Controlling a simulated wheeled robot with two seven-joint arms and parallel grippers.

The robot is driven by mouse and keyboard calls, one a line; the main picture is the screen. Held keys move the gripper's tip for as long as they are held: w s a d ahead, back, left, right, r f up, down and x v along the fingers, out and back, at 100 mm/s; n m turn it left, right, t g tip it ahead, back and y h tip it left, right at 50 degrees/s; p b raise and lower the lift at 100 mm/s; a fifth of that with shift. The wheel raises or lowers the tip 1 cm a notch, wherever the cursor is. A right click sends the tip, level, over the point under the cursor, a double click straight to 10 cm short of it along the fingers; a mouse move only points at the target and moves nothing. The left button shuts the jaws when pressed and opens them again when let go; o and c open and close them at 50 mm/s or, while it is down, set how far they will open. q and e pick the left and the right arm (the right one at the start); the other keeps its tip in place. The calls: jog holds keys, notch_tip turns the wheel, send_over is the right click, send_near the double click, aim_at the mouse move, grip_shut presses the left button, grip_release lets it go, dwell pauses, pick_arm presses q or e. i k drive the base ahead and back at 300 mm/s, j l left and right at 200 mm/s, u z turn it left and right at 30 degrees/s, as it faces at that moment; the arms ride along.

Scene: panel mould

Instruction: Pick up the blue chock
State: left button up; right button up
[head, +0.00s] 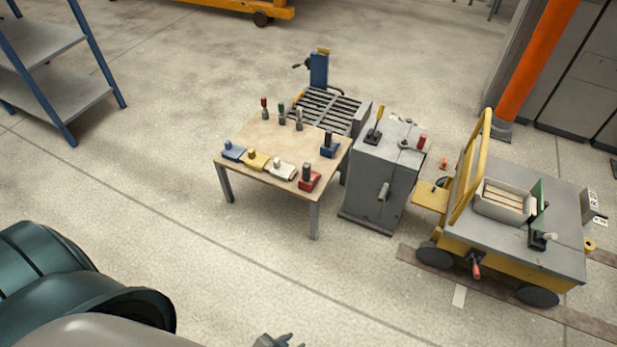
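A blue chock (233,152), a small wedge-like piece with a knob, lies at the left corner of the wooden table (262,144). Beside it in a row are a yellow chock (257,161) and a white one (282,170). A blue block with a dark upright knob (329,151) stands at the table's right side. My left gripper (281,341) only just shows at the bottom edge, well short of the table. Most of it is cut off, so its opening is unclear. My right gripper is out of view.
A red block with a dark knob (309,182) and several upright tools stand on the table. A grey cabinet (381,175) stands close on the table's right, a yellow cart (500,246) beyond it. Blue shelving (62,95) is at the left. The floor before the table is clear.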

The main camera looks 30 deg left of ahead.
aim_at(328, 149)
jog(key=i+u, duration=0.2)
jog(key=i, duration=0.3)
jog(key=i+l+u, duration=0.25)
jog(key=i, duration=0.3)
jog(key=i+l+u, duration=0.2)
jog(key=i, duration=0.3)
